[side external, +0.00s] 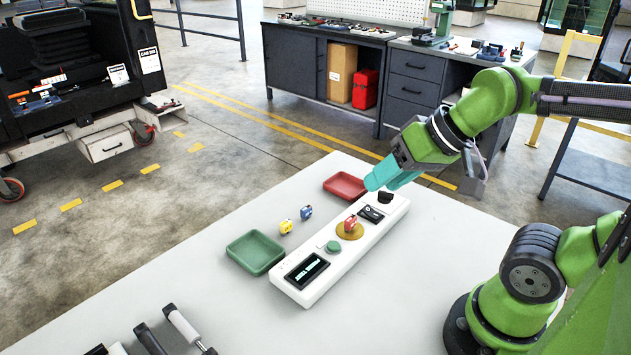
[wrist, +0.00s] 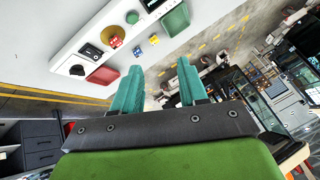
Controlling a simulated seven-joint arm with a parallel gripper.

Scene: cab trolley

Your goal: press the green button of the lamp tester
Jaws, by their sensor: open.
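The lamp tester (side external: 335,271) is a long white box lying on the pale table. Its round green button (side external: 333,246) sits between a dark display (side external: 307,270) and a gold disc bearing a red lamp (side external: 350,227). In the wrist view the green button (wrist: 132,17) is near the top edge, beyond my fingers. My gripper (side external: 374,182) is in the air near the tester's far end, by the black knob (side external: 385,197), away from the button. In the wrist view its teal fingers (wrist: 160,70) are apart with nothing between them.
A green tray (side external: 255,253) and a red tray (side external: 344,187) lie beside the tester. A yellow lamp (side external: 286,226) and a blue lamp (side external: 306,212) stand between them. Dark-handled tools (side external: 150,338) lie at the table's front left. Table space left of the green tray is clear.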

